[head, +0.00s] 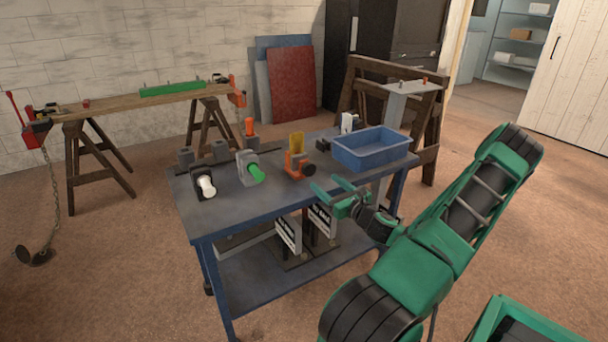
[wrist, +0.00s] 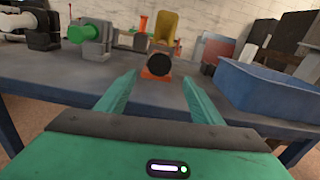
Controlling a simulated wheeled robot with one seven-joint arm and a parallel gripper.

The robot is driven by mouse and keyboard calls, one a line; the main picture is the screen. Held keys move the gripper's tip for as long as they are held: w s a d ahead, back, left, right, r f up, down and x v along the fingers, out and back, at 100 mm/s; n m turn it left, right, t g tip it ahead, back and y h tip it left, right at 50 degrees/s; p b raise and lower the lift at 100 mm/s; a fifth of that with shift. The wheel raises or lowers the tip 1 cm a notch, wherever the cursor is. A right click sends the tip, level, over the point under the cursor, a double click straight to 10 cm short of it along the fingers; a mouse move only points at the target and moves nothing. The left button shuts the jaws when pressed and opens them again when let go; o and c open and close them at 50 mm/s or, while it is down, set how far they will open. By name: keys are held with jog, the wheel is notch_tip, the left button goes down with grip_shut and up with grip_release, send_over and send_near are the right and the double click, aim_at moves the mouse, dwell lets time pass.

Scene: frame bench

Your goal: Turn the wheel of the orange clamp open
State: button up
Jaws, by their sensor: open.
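The orange clamp (head: 298,163) stands on the bench near its front middle, with a yellow upright piece (head: 296,143) at its back. Its dark round wheel (head: 308,170) faces the front edge. In the wrist view the wheel (wrist: 159,62) shows straight ahead, between and beyond my fingertips, with the orange body (wrist: 157,74) partly hidden behind it. My gripper (head: 330,189) is at the bench's front edge, open and empty, and apart from the clamp. In the wrist view its two green fingers (wrist: 158,80) are spread wide, pointing towards the wheel.
A blue bin (head: 370,150) stands right of the clamp. A grey clamp with a green handle (head: 250,168) and a dark one with a white handle (head: 204,185) stand to the left. The blue bench (head: 230,208) has bare top between these clamps and its front edge.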

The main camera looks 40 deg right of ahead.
aim_at(310, 171)
jog(key=x, duration=0.9)
jog(key=shift+w, duration=0.35)
